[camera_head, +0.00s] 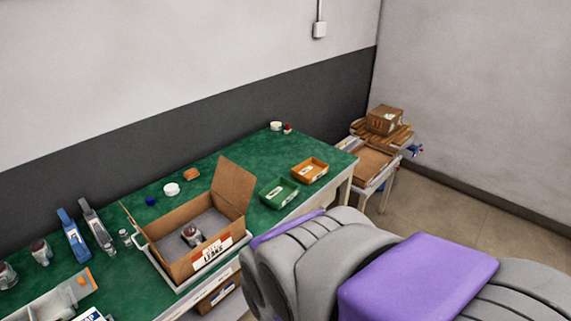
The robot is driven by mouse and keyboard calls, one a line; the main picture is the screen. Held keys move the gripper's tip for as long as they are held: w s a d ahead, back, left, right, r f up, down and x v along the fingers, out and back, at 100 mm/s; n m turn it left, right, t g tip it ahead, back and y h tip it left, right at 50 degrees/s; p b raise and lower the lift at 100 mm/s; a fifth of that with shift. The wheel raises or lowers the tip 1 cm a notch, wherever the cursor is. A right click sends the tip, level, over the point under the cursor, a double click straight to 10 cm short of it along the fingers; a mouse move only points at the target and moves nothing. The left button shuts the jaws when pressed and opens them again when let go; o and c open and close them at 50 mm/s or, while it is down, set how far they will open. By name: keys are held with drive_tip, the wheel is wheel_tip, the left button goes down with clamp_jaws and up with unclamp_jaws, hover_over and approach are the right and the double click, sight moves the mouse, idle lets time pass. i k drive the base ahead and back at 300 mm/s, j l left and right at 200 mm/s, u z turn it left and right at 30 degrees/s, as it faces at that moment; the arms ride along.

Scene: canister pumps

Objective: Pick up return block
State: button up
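I cannot tell for certain which thing is the return block. A small orange-brown block (191,174) lies on the green worktop near its back edge, right of a white round lid (171,189). An open cardboard box (172,250) with a white label stands on the worktop, with a small canister-like item (192,237) inside. A green tray (279,193) and an orange tray (310,171) sit near the right end. My grey and purple arm fills the lower right. My gripper is out of view.
The green worktop (222,160) runs along the wall. Blue and grey upright tools (73,235), jars (41,252) and a grey tray (60,300) crowd its left end. A side table (372,163) with stacked wood and a carton stands beyond. Floor at right is clear.

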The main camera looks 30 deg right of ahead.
sight(190, 234)
drive_tip(key=i+j+z, duration=0.4)
drive_tip(key=j, duration=0.25)
drive_tip(key=j+z, duration=0.2)
drive_tip(key=j, duration=0.15)
drive_tip(key=i+j+z, duration=0.2)
drive_tip(key=j, duration=0.2)
drive_tip(key=j+z, duration=0.2)
drive_tip(key=j, duration=0.15)
